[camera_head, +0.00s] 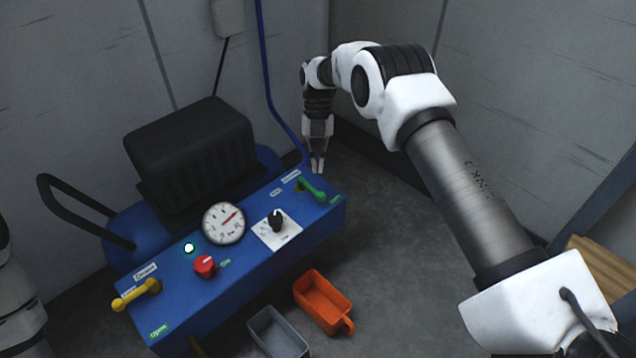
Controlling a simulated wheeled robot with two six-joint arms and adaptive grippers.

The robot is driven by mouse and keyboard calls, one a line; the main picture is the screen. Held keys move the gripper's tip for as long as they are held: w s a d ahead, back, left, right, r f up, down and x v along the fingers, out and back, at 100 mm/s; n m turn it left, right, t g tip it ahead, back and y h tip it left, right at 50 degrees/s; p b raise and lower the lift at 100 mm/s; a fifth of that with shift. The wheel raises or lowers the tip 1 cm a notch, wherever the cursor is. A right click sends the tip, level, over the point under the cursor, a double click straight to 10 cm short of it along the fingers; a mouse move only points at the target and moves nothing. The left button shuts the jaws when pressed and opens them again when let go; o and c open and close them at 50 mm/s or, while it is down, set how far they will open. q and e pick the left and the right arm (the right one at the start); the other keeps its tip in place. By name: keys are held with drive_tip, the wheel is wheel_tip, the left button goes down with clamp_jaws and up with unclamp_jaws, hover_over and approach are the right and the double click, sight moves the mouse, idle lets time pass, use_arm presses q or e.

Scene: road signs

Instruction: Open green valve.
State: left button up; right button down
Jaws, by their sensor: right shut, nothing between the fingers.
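The green valve (312,190) is a small lever handle at the far right end of the blue machine's top panel (235,275). My right gripper (317,165) points down just behind the valve's right end in the picture. Its fingers are shut and empty. They look very close to the lever; I cannot tell whether they touch it. My left arm shows only in part at the left edge, and its gripper is out of view.
The panel also carries a yellow valve (137,294), a red knob (205,266), a round gauge (224,223) and a black dial (275,221). An orange bin (322,302) and a grey bin (278,333) stand in front. A blue pipe (268,75) runs up the wall behind.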

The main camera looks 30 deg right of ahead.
drive_tip(key=v, duration=0.3)
drive_tip(key=shift+a+r, duration=0.1)
idle(0.3)
